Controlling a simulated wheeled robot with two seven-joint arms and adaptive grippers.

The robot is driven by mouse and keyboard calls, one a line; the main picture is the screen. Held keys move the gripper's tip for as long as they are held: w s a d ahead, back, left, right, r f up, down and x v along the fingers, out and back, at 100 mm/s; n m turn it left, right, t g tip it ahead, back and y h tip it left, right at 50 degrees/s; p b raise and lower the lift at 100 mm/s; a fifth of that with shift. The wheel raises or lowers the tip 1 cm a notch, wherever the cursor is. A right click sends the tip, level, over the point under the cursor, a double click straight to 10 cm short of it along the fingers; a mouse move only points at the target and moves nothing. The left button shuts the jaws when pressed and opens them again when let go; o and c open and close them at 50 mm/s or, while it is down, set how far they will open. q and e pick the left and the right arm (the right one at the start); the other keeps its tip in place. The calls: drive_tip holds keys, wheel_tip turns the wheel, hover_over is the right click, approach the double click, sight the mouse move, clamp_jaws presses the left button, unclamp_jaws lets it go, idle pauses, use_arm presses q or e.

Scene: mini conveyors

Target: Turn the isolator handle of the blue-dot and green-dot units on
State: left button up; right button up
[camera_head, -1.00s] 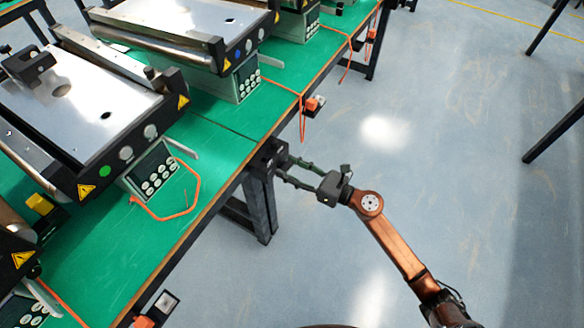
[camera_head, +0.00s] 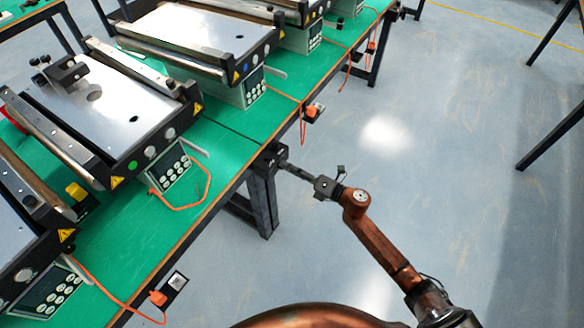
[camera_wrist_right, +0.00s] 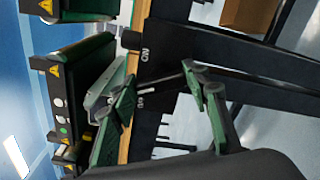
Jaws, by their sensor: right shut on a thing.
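The green-dot unit (camera_head: 100,120) is a conveyor with a green dot (camera_head: 133,165) on its black side. The blue-dot unit (camera_head: 200,45) stands behind it, with a blue dot (camera_head: 247,68). A black isolator box (camera_head: 270,151) is at the table's front edge, near the green-dot unit. My right gripper (camera_head: 287,164) is at this box, its fingers closed on the handle. In the right wrist view, a thin grey handle (camera_wrist_right: 165,78) lies between the fingertips, in front of a black plate (camera_wrist_right: 148,65) with white marks. The handle's exact position is hard to tell. My left gripper is not in view.
The green table (camera_head: 225,150) carries several conveyors and keypad boxes (camera_head: 167,172). Orange cables (camera_head: 207,190) run to orange plugs (camera_head: 313,110) at the table edge. Black table legs (camera_head: 262,200) stand below the box.

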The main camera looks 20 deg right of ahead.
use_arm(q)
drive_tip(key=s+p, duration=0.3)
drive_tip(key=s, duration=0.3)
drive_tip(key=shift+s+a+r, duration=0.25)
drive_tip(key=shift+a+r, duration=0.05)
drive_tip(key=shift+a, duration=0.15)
use_arm(e)
drive_tip(key=shift+w+d+m, duration=0.1)
drive_tip(key=shift+m, duration=1.25)
drive_tip(key=shift+d+m, duration=0.1)
drive_tip(key=shift+m, duration=1.25)
drive_tip(key=shift+f, duration=0.1)
drive_tip(key=o, duration=1.2)
drive_tip(key=shift+c, duration=0.2)
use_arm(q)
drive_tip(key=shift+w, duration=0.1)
use_arm(e)
drive_tip(key=shift+a, duration=0.1)
drive_tip(key=v, duration=1.2)
